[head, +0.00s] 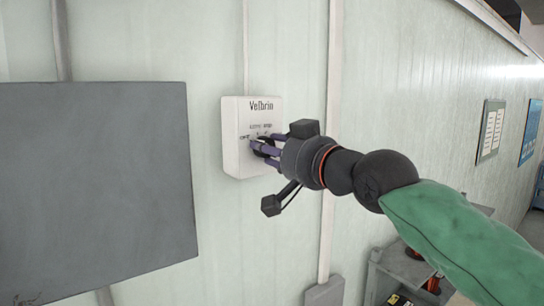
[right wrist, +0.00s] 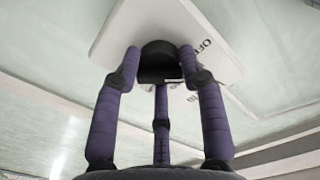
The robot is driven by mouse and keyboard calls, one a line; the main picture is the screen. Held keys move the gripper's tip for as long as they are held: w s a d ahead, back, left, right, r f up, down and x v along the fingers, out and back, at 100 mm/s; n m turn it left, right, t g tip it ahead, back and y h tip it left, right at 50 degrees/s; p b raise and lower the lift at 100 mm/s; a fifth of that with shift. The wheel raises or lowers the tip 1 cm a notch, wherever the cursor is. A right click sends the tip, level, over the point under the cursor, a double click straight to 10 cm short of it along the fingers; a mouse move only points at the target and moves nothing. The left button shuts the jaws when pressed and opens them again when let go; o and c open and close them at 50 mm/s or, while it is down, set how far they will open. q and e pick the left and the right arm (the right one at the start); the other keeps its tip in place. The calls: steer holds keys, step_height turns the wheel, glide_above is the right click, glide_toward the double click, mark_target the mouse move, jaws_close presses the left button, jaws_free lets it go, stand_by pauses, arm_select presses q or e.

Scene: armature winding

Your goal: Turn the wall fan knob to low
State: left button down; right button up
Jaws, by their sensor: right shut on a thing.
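In the right wrist view the fingers are shut on the knob, one on each side and one below. In the head view the fingers hide most of the knob, and its pointer setting cannot be read. My left gripper is not in view.
A large dark grey panel (head: 95,190) is on the wall at left. Vertical conduits run along the pale wall, and a grey box (head: 324,292) sits below. Posters (head: 490,130) hang at right. A grey cart (head: 385,272) with items stands at lower right.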

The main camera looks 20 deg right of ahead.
steer(key=shift+m+b, duration=0.95)
steer(key=shift+m, duration=1.25)
steer(key=o, duration=1.2)
steer(key=shift+w, duration=0.1)
steer(key=shift+c, duration=0.2)
steer(key=v, duration=1.2)
